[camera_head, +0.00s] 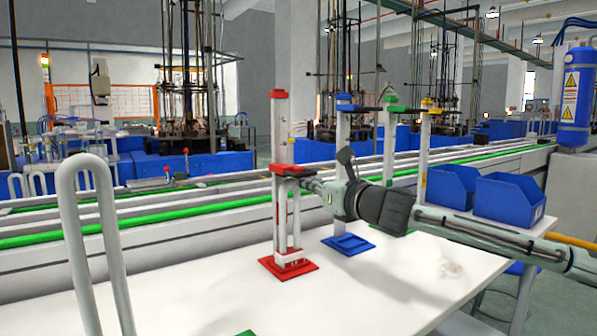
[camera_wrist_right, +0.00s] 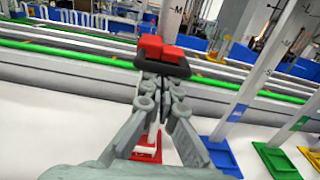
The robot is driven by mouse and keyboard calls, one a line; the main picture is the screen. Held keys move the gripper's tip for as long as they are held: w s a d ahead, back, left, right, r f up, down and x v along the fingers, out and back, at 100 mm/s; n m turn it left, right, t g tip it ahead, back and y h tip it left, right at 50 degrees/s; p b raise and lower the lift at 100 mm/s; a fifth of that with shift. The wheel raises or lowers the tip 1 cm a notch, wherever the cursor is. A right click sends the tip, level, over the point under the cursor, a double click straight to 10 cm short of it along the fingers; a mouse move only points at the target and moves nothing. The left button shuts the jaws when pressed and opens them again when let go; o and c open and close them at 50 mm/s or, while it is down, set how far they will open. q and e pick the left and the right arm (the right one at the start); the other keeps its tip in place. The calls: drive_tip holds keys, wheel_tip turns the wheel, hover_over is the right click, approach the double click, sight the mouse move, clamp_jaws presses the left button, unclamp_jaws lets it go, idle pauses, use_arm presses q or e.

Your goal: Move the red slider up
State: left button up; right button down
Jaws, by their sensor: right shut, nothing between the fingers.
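The red stand has a red base plate (camera_head: 288,265), a pale upright post and a red cap (camera_head: 278,93). The red slider (camera_head: 291,170) sits partway up the post, well below the cap. It also shows in the wrist view (camera_wrist_right: 158,48), just beyond my fingertips. My right gripper (camera_head: 310,183) reaches in from the right, shut and empty. Its dark fingertips (camera_wrist_right: 162,66) are right at the slider, seemingly just under its near edge; I cannot tell whether they touch. My left gripper is not in view.
A blue stand (camera_head: 347,244) and a green stand are to the right of the red one, with a yellow one farther along. Two blue bins (camera_head: 508,200) sit at the table's right.

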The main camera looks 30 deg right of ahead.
sight(307, 173)
drive_tip(key=shift+r+p, duration=1.2)
drive_tip(key=shift+r, duration=0.75)
wheel_tip(307, 173, up, 10)
idle(1.1)
drive_tip(key=shift+f, duration=0.15)
drive_tip(key=s+f+b, duration=0.1)
drive_tip(key=s, duration=0.9)
drive_tip(key=shift+d+f, duration=0.25)
drive_tip(key=shift+d, duration=0.15)
idle(0.6)
